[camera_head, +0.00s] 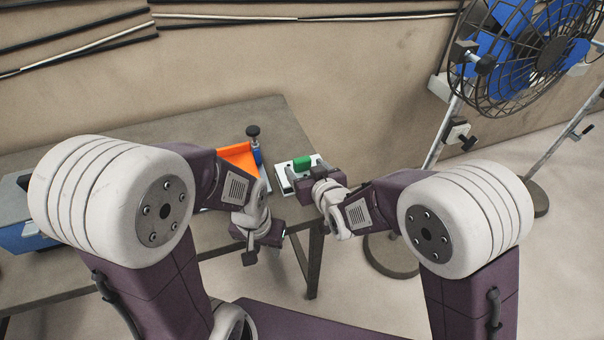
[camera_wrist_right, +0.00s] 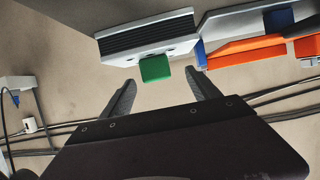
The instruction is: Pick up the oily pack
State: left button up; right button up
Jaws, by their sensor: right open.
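No pack is labelled; a white and black ribbed unit (camera_head: 284,183) with a green block (camera_head: 302,162) on it sits at the table's right end. I cannot tell whether it is the oily pack. In the right wrist view the unit (camera_wrist_right: 150,38) is at the top, and the green block (camera_wrist_right: 155,68) shows between and just beyond my fingertips. My right gripper (camera_wrist_right: 160,77) is open and empty; in the head view it is beside the unit, partly covering it. My left gripper (camera_head: 252,245) hangs low in front of the table edge; its jaws are unclear.
An orange tray (camera_head: 236,155) and a blue clamp with a black knob (camera_head: 254,140) stand left of the unit. The grey table (camera_head: 270,112) is bare behind them. A blue-bladed fan (camera_head: 520,50) on a stand is at the right. Cables run along the wall.

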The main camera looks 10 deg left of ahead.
aim_at(303, 163)
jog(key=x, duration=0.5)
jog(key=shift+w+d, duration=0.15)
jog(key=shift+w, duration=0.15)
jog(key=shift+s+r, duration=0.1)
jog(key=shift+c, duration=1.2)
grip_shut()
